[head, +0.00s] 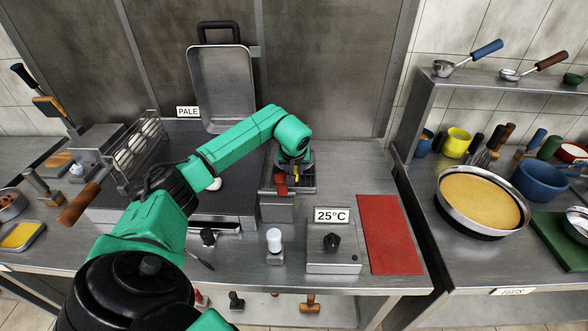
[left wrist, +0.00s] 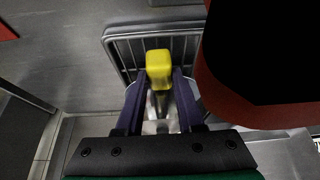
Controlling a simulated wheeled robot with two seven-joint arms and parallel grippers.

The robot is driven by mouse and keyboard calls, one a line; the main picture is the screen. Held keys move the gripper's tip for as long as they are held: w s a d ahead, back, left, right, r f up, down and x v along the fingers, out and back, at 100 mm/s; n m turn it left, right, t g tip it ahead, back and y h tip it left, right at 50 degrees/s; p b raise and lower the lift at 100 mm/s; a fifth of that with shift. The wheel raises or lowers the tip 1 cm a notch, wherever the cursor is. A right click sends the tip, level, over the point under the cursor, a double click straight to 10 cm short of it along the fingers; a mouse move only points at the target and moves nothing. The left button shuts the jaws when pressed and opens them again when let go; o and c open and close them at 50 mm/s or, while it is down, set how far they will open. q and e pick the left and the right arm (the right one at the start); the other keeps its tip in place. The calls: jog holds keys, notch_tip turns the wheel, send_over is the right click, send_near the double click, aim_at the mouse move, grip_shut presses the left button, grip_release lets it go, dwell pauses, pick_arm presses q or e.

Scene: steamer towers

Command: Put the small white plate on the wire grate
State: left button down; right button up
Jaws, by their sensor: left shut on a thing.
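The wire grate (head: 304,180) sits on a metal unit in mid-counter, partly hidden by my left arm. Its bars show in the left wrist view (left wrist: 120,52). My left gripper (head: 288,178) is over the grate, pointing down. In the left wrist view its two dark fingers (left wrist: 158,92) are shut on a yellow-ended thing (left wrist: 159,66); its lower part is blurred. A small round white thing (head: 213,184), partly behind my arm, lies on the dark flat surface. I cannot tell whether it is the small white plate. My right gripper is out of view.
A dark red thing (head: 281,185) is close beside my left gripper. A 25°C control box (head: 333,250) and a red board (head: 388,234) are to the right. A tall metal pan (head: 222,80) stands behind.

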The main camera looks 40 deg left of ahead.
pick_arm(q)
jog(key=shift+f+b, duration=0.3)
jog(key=shift+f, duration=0.1)
jog(key=shift+c, duration=2.2)
grip_release()
jog(key=b+v, duration=0.2)
jog(key=v, duration=1.2)
jog(key=shift+s+r, duration=0.2)
jog(key=shift+d, duration=0.1)
